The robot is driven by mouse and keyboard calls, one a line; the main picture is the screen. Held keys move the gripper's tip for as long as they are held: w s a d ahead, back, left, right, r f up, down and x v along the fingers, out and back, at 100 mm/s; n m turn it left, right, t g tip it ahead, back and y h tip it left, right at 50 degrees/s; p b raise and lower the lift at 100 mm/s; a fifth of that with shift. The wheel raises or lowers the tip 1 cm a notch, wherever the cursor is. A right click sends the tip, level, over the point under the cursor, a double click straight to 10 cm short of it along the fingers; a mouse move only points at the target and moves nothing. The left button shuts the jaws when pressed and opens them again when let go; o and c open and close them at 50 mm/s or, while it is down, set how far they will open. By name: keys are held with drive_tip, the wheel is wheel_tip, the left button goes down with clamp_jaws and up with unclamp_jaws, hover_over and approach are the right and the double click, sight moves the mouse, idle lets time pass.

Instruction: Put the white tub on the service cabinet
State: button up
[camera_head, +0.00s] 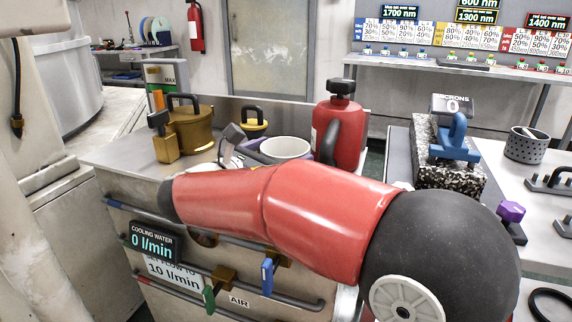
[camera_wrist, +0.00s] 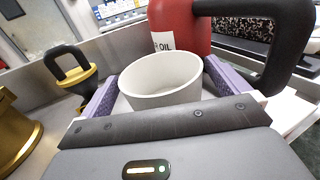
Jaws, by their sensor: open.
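The white tub (camera_head: 287,147) is round and open at the top. It appears upright on the top of the steel cabinet (camera_head: 122,152), which carries pipes and a cooling-water display on its front. My red arm hides part of the cabinet front. In the wrist view the white tub (camera_wrist: 160,88) sits between the purple-padded fingers of my gripper (camera_wrist: 161,76), which is open around it. I cannot tell whether either pad touches the tub. The tub's base is hidden by the gripper body.
A red oil can (camera_head: 341,128) with a black handle stands close behind the tub. A brass pot (camera_head: 190,130) and a yellow-black handled piece (camera_head: 254,124) stand to its left. A granite block (camera_head: 443,165) with a blue handled piece (camera_head: 456,140) lies right.

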drive_tip(key=shift+x, duration=1.1)
drive_tip(key=c, duration=0.9)
drive_tip(key=shift+r, duration=0.1)
drive_tip(key=shift+c, duration=0.2)
wheel_tip(320, 180, up, 20)
drive_tip(key=p, duration=0.3)
